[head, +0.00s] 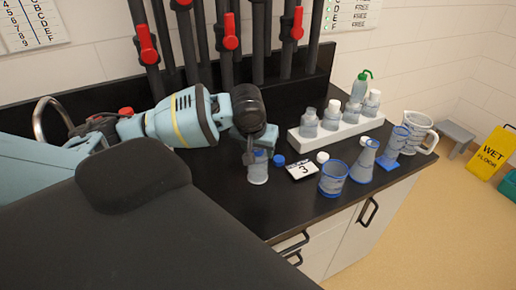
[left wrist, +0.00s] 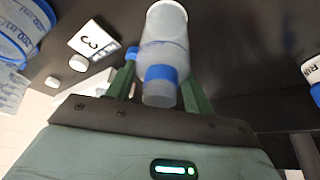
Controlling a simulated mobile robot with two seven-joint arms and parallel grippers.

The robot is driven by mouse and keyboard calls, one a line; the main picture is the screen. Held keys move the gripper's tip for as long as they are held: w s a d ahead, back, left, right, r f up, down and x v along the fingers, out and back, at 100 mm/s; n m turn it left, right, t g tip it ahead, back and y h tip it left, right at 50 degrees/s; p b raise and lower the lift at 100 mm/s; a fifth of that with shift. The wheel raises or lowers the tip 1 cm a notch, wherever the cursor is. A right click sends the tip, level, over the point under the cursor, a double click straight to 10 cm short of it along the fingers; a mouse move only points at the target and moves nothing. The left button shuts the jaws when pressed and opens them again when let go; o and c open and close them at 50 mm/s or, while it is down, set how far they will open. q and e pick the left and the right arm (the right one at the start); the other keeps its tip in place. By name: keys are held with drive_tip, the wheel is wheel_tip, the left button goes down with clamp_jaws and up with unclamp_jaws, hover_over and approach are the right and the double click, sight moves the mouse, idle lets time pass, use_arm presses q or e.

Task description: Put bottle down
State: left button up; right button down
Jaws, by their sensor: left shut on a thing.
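A small clear bottle (head: 258,172) with a blue band near its mouth is upright at the black worktop (head: 225,195), left of the number 3 card. I cannot tell whether its base touches the surface. My left gripper (head: 256,153) reaches it from above and is shut on it. In the left wrist view the bottle (left wrist: 165,38) sits between the two green fingers (left wrist: 160,90), and its blue band faces the camera. A loose blue cap (head: 278,160) lies just right of the bottle. My right gripper is not in view.
The number 3 card (head: 301,170) and a white cap (head: 322,157) lie to the right. Further right stand a blue-rimmed beaker (head: 333,180), a flask (head: 364,163), a cylinder (head: 393,148) and a jug (head: 416,131). A white rack (head: 336,139) holds bottles behind. Red-handled taps (head: 231,43) line the back.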

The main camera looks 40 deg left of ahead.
use_arm(q)
drive_tip(key=shift+f, duration=0.1)
drive_tip(key=o, duration=1.3)
drive_tip(key=v, duration=1.2)
